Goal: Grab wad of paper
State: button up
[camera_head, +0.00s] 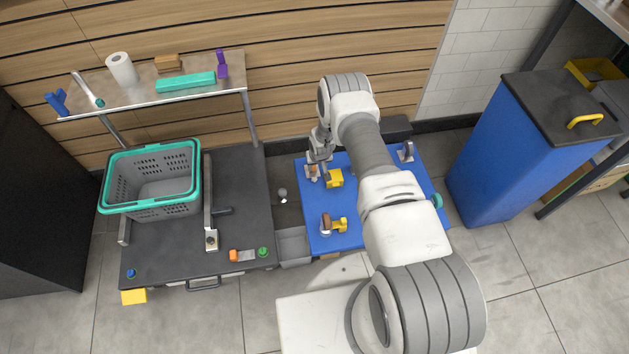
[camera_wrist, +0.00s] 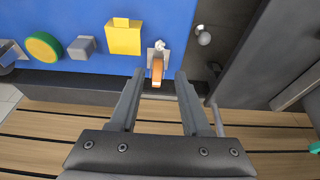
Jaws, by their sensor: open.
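My gripper (camera_wrist: 159,76) is open and empty in the wrist view, with its two fingers apart. An orange-fronted piece (camera_wrist: 157,70) shows between and beyond the fingertips, on a pale grey plate. A small whitish, uneven lump (camera_wrist: 160,45) lies at that plate's far end; it may be the wad of paper, but it is too small to be sure. A pale round ball (camera_wrist: 204,37) is to the right, on a dark surface; it also shows in the head view (camera_head: 283,192). In the head view my gripper (camera_head: 319,158) is over the far left part of the blue table.
The blue table (camera_head: 318,242) carries a yellow box (camera_head: 335,178) close to my gripper. A grey block (camera_wrist: 82,47) and a green-yellow round thing (camera_wrist: 44,47) show in the wrist view. A green-rimmed basket (camera_head: 151,213) stands on the dark counter at left. A blue bin (camera_head: 490,160) is at right.

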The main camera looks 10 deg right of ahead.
jog(key=b, duration=0.4)
send_near(315, 177)
notch_tip(315, 177, down, 2)
jog(key=b+x, duration=0.1)
jog(key=x, duration=0.1)
jog(key=b+x, duration=0.4)
jog(key=shift+w+a+f, duration=0.1)
jog(key=shift+w+f, duration=0.15)
jog(key=shift+w, duration=0.15)
grip_shut()
